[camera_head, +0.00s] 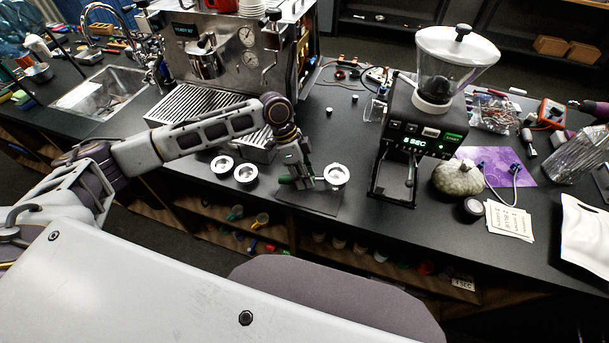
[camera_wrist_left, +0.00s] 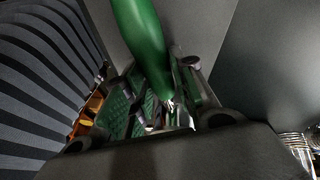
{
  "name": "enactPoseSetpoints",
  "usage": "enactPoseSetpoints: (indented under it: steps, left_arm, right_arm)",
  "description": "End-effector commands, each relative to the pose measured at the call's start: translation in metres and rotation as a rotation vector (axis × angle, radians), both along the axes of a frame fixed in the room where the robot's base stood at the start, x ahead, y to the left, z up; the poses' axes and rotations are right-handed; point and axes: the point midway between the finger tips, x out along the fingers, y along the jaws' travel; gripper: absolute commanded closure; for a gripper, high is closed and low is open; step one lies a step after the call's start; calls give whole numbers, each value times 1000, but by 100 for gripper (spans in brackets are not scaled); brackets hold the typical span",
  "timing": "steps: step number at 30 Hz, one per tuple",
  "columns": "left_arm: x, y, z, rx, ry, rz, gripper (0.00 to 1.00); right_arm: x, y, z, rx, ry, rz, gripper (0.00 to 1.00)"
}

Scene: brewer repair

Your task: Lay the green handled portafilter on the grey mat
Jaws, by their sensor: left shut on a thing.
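My left gripper (camera_head: 298,180) is shut on the green handle of the portafilter, just above the grey mat (camera_head: 312,203). The handle (camera_head: 286,180) points left in the head view. The portafilter's round metal head (camera_head: 336,174) is to the right of the gripper, over the mat's back right part. In the left wrist view the green handle (camera_wrist_left: 143,38) runs down between the fingers, and the head is hidden. I cannot tell whether the portafilter touches the mat. My right gripper is not in view.
Two round metal pieces (camera_head: 222,164) (camera_head: 246,173) lie left of the mat. The espresso machine (camera_head: 230,55) stands behind, and the grinder (camera_head: 425,125) stands to the right. The counter's front edge is close to the mat.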

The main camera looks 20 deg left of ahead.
Motion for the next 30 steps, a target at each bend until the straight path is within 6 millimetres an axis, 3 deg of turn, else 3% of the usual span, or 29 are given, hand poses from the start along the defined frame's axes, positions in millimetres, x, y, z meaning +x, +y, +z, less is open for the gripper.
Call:
enactPoseSetpoints:
  steps: [30]
  left_arm:
    - [0,0,-7,-1,0,0,100]
  right_arm:
    - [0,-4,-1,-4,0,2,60]
